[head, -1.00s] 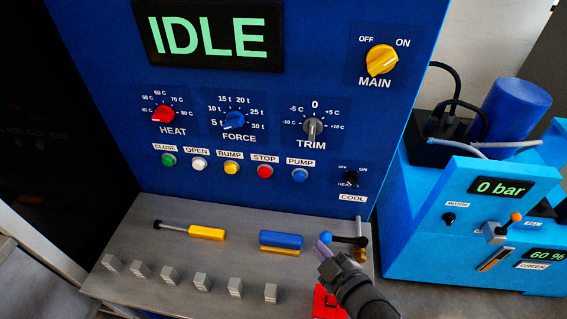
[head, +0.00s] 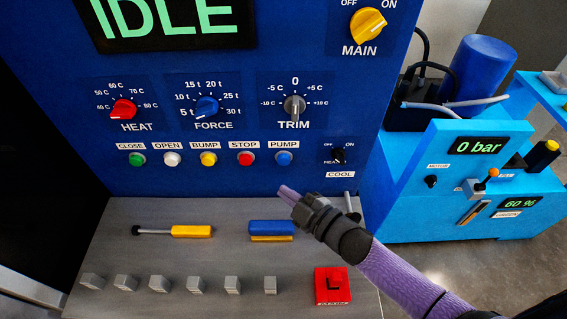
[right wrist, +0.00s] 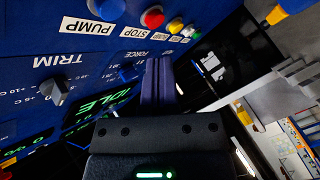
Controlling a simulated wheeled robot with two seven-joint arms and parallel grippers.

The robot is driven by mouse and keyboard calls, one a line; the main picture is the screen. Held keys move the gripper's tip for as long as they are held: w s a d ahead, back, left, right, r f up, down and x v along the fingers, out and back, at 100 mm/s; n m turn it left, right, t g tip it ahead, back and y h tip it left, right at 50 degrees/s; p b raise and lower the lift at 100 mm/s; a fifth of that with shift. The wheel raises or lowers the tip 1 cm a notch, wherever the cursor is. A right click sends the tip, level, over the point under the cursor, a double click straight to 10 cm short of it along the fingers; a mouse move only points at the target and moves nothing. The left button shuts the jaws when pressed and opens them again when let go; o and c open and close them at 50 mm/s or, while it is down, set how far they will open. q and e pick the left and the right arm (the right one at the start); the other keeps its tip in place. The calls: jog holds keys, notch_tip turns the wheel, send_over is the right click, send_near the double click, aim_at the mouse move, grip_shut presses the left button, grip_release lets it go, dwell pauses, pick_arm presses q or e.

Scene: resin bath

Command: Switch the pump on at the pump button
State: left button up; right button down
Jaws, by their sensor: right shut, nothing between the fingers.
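The pump button (head: 284,158) is a round blue button under the PUMP label, at the right end of a row of coloured buttons on the blue panel. In the right wrist view the pump button (right wrist: 107,8) is at the top edge. My right gripper (head: 285,192) has purple fingers, shut and empty. Its tips show a little below the pump button in the head view and appear apart from it. In the right wrist view the shut fingers (right wrist: 159,65) point toward the panel. My left gripper is not in view.
The red stop button (head: 246,159) sits just left of the pump button. The yellow MAIN knob (head: 368,25) is above. A blue-and-yellow block (head: 271,230) and red box (head: 332,287) are on the grey ledge (head: 150,248).

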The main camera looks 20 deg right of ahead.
aim_at(284, 159)
jog(key=w+b, duration=0.1)
jog(key=w, duration=0.1)
jog(key=w+d, duration=0.1)
jog(key=w, duration=0.1)
jog(key=shift+w+d+b, duration=0.2)
jog(key=shift+w+b, duration=0.15)
dwell(0.5)
dwell(0.4)
jog(key=shift+w, duration=0.1)
dwell(0.8)
